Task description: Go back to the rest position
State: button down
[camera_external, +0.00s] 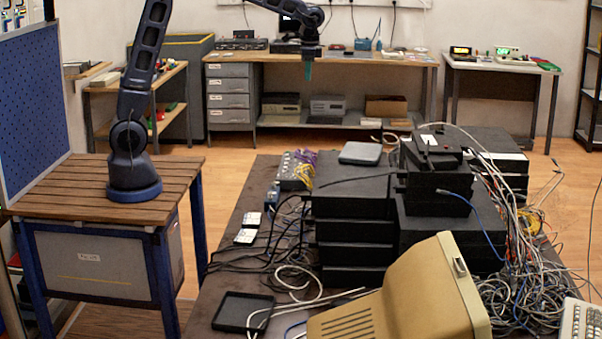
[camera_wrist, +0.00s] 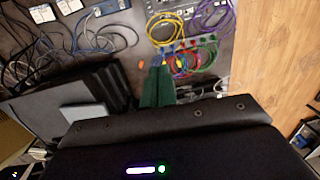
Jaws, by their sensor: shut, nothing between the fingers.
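My gripper (camera_external: 308,70) hangs at the end of my arm near the top middle of the external view, pointing down. Its green fingers are together and hold nothing. In the wrist view the shut green fingers (camera_wrist: 158,88) stand over the table with cables beyond them. My arm rises from its dark blue base on a wooden slatted stand (camera_external: 70,190) at the left. The upper part of the arm runs out of the top of the external view.
Below and in front of the gripper, a dark table (camera_external: 222,290) bears stacked black boxes (camera_external: 350,230), a beige monitor (camera_external: 400,295), a black tray (camera_external: 243,311) and tangled cables. A grey device (camera_external: 360,153) lies on the stack. A wooden workbench (camera_external: 400,58) stands behind. Air around the gripper looks clear.

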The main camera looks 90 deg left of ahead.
jog(key=s+d+r+t, duration=0.1)
jog(key=s+d+r, duration=0.3)
jog(key=s+d, duration=0.45)
jog(key=s+d+r+t, duration=0.2)
jog(key=s+d+r, duration=0.1)
jog(key=s+d, duration=0.55)
jog(key=s+d+f+t, duration=0.1)
jog(key=s+d, duration=0.3)
jog(key=s, duration=0.4)
jog(key=s+d+f+t+h, duration=0.1)
jog(key=s+d+f, duration=0.2)
jog(key=s+d, duration=0.2)
jog(key=s, duration=0.3)
jog(key=shift+s+d+f, duration=0.2)
jog(key=shift+s, duration=0.1)
jog(key=shift+w, duration=0.1)
